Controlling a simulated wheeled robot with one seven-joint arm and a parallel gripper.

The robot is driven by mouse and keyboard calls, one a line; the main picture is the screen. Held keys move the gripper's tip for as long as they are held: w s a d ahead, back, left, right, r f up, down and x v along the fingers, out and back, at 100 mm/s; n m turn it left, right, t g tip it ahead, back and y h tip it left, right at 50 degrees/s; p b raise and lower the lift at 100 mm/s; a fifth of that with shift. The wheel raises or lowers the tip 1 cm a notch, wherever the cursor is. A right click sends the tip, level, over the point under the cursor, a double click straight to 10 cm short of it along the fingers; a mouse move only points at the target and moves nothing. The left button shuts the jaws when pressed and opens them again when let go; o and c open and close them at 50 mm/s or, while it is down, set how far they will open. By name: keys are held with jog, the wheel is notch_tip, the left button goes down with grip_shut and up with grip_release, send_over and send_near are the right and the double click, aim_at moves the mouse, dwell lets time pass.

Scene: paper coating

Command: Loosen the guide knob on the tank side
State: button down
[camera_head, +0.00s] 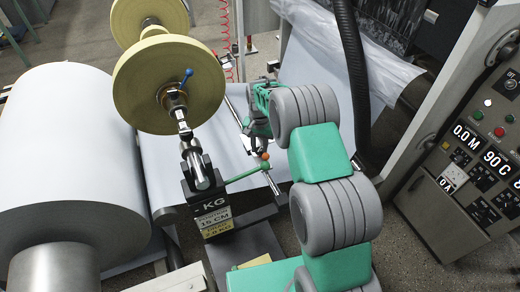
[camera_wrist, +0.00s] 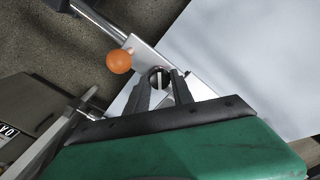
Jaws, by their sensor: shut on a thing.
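My gripper (camera_wrist: 160,82) is shut on a small dark, rounded knob with a metal middle (camera_wrist: 157,76), which I take for the guide knob. It sits on a pale metal bracket (camera_wrist: 140,52) at the end of a rod, and the fingers hide much of it. An orange ball (camera_wrist: 118,61) is on the same bracket, beside the fingertips and apart from them. In the head view, my gripper (camera_head: 258,146) is low over the white sheet, and the orange ball (camera_head: 265,156) shows just below it. The knob itself is hidden there.
A weight block (camera_head: 210,210) stands in front. A black hose (camera_head: 352,70) hangs behind my arm. A control panel (camera_head: 480,150) is at the right.

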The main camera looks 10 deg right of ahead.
aim_at(259, 149)
jog(key=n+b, duration=0.1)
jog(key=n, duration=0.3)
jog(key=shift+n+b, duration=0.35)
jog(key=shift+n, duration=1.45)
jog(key=shift+r, duration=0.1)
jog(key=c, duration=1.4)
grip_release()
jog(key=shift+o, duration=0.2)
notch_tip(259, 149, up, 8)
jog(key=shift+f, duration=0.15)
